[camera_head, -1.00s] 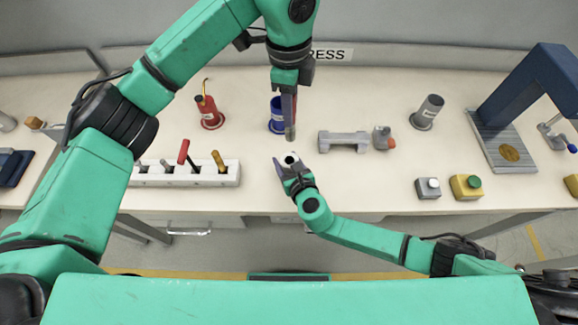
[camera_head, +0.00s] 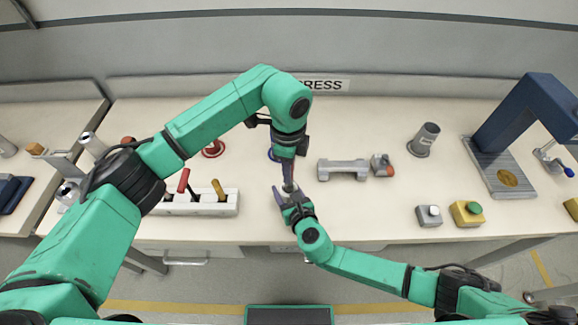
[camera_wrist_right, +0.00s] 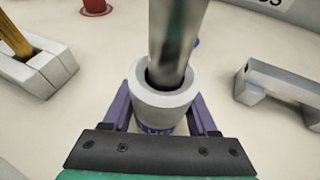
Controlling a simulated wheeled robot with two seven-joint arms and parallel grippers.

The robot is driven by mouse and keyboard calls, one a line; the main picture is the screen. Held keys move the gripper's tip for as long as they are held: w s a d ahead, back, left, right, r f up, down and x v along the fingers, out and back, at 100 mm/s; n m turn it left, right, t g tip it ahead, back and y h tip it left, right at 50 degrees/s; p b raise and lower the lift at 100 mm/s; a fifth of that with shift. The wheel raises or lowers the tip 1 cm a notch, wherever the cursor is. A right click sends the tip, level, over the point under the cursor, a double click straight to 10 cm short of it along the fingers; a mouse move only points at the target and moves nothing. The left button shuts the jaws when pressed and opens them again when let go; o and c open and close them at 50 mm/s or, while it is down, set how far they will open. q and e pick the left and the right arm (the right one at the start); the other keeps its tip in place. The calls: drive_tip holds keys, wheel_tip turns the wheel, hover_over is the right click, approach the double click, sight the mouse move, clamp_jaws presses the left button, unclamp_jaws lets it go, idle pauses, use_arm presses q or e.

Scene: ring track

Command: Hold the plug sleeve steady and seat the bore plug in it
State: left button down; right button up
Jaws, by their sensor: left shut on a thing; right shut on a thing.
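The plug sleeve (camera_wrist_right: 165,101) is a pale grey, thick-walled ring with a blue lettered band low on it. It stands upright between the purple fingers of my right gripper (camera_head: 287,198), which is shut on it above the front of the bench. The bore plug (camera_wrist_right: 176,45) is a shiny metal cylinder coming down from above, its lower end at the sleeve's bore. A dark gap shows at the bore's left side; how deep the plug sits is unclear. My left gripper (camera_head: 289,180) is shut on the plug, directly above the sleeve. In the head view the fingers largely cover both parts.
A grey bridge-shaped block (camera_head: 343,169) lies to the right. Behind are red (camera_head: 213,150) and blue bases, partly hidden by my left arm. A blue press (camera_head: 540,105) and button boxes (camera_head: 466,213) stand far right.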

use_arm(q)
drive_tip(key=shift+f, duration=0.2)
drive_tip(key=c, duration=0.7)
unclamp_jaws()
wheel_tip(320, 180, up, 13)
drive_tip(key=shift+r, duration=0.15)
use_arm(e)
drive_tip(key=o, duration=1.4)
drive_tip(key=shift+o, duration=0.2)
